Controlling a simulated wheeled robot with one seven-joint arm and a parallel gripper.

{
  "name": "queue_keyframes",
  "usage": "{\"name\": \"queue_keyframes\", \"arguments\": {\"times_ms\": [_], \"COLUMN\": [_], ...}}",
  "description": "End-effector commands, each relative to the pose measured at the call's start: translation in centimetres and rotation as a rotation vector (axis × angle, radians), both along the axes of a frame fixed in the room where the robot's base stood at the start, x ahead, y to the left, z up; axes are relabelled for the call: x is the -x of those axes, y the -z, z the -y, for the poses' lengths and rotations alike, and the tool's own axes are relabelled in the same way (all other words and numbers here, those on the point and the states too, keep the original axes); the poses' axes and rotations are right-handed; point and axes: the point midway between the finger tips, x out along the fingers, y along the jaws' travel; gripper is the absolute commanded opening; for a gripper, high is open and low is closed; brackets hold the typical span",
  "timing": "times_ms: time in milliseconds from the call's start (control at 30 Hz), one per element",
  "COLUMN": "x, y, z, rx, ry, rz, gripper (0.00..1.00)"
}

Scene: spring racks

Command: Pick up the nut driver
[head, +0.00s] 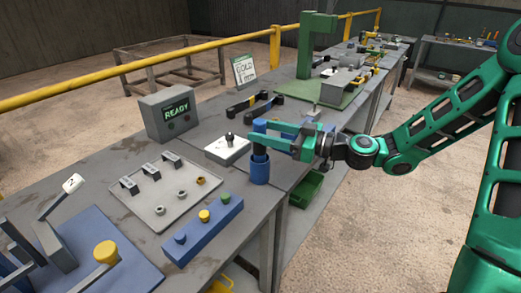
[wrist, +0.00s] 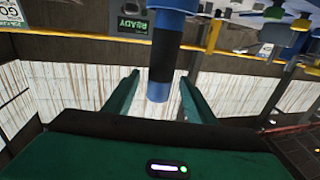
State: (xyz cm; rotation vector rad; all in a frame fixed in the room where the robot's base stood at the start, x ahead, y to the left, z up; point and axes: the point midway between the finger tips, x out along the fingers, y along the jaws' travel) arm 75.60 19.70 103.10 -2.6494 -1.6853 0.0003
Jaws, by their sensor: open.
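The nut driver appears to be the tool with a black and blue handle (head: 260,148), standing upright in a blue cup (head: 260,173) at the bench's front edge. My green gripper (head: 268,138) is at the handle, above the cup. In the wrist view, which is upside down, the handle (wrist: 161,62) lies between the two spread fingers (wrist: 160,78). A gap shows on the left side; contact on the right side is unclear. The tool's lower end is hidden in the cup.
A white box with a black knob (head: 227,149) stands just left of the cup. A blue block with coloured knobs (head: 203,230) lies nearer. A READY display box (head: 168,112) is behind. A green bin (head: 307,188) is below the bench edge. Open floor lies right.

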Motion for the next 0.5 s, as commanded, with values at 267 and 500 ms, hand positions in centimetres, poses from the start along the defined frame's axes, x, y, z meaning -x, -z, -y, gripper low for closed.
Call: {"name": "queue_keyframes", "arguments": {"times_ms": [267,500], "x": [-0.7,-2.1], "y": [-0.1,-0.2], "z": [-1.5,-4.5], "rx": [0.0,0.0], "ry": [-0.001,-0.002], "rz": [0.001,0.001], "gripper": [0.51,0.51]}}
